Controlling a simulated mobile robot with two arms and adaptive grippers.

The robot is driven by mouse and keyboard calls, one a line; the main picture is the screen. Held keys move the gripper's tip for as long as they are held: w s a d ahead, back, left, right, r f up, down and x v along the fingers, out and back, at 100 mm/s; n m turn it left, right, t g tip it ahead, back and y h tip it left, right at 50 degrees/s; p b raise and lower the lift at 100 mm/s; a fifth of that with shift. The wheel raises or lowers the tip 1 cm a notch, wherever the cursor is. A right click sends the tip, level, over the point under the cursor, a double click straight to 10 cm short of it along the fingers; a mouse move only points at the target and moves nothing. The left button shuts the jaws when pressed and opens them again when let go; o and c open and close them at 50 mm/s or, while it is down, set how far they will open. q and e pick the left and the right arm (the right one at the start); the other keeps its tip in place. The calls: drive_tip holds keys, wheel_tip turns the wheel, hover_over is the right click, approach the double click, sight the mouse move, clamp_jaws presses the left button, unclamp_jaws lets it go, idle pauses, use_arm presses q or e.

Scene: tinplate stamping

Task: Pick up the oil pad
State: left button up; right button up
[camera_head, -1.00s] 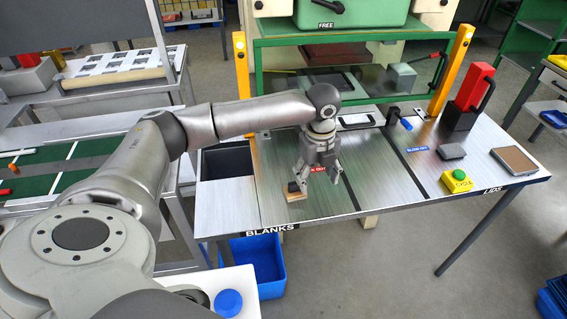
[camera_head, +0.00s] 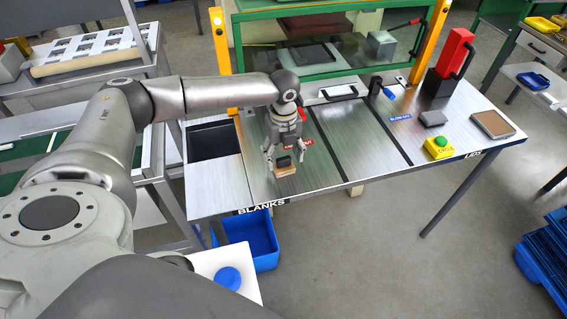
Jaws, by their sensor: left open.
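The oil pad (camera_head: 286,170), a small block with a tan base and a black grip on top, lies on the metal table top near its front edge, by the BLANKS label. My left gripper (camera_head: 285,153) points down at it from above and behind. Its fingers are spread and seem to stand to either side of the black grip; I cannot tell whether they touch it. My right gripper is not in view.
A brown-topped flat tray (camera_head: 493,124), a yellow box with a green button (camera_head: 439,147), a grey block (camera_head: 433,118) and a red-and-black upright tool (camera_head: 449,63) stand on the right. The green-framed press (camera_head: 325,14) is behind. The table's middle is mostly clear.

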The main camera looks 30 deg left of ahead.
use_arm(q)
drive_tip(key=shift+f, duration=1.05)
drive_tip(key=c, duration=1.1)
drive_tip(key=shift+r, duration=0.1)
